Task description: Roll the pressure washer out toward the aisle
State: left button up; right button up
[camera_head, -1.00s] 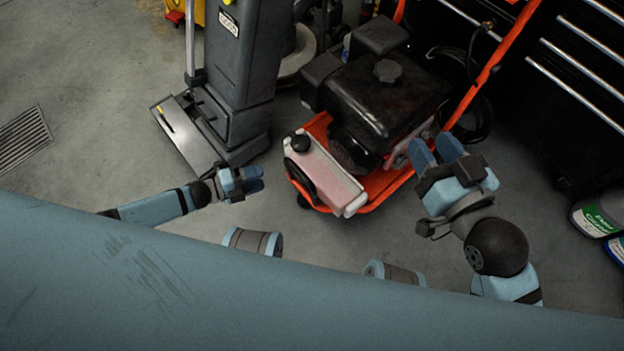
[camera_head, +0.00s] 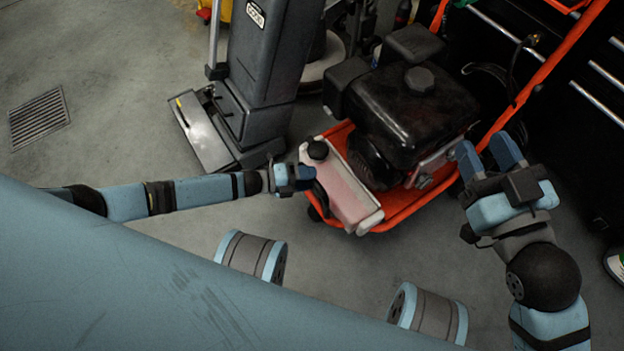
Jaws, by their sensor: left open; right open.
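The pressure washer (camera_head: 408,110) stands on the floor right of centre. It has a black engine, an orange frame with a long orange handle (camera_head: 536,82) rising to the upper right, and a pinkish-white tank at its near left corner. My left gripper (camera_head: 308,178) is at the tank's left side, very close to it; I cannot tell whether it touches. My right gripper (camera_head: 487,150) is open beside the frame's right side, near the base of the handle, with nothing between its fingers.
A grey floor machine (camera_head: 255,90) stands close left of the washer. A dark tool cabinet with metal drawer handles (camera_head: 598,103) is at the right. A floor drain (camera_head: 39,119) lies at the far left, with open concrete around it. A bottle (camera_head: 614,262) is at the right edge.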

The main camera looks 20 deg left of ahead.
pick_arm(q)
jog(key=shift+w+d+f, duration=0.1)
jog(key=shift+w+d, duration=0.25)
jog(key=shift+d, duration=0.3)
grip_shut()
jog(key=shift+s+a, duration=0.1)
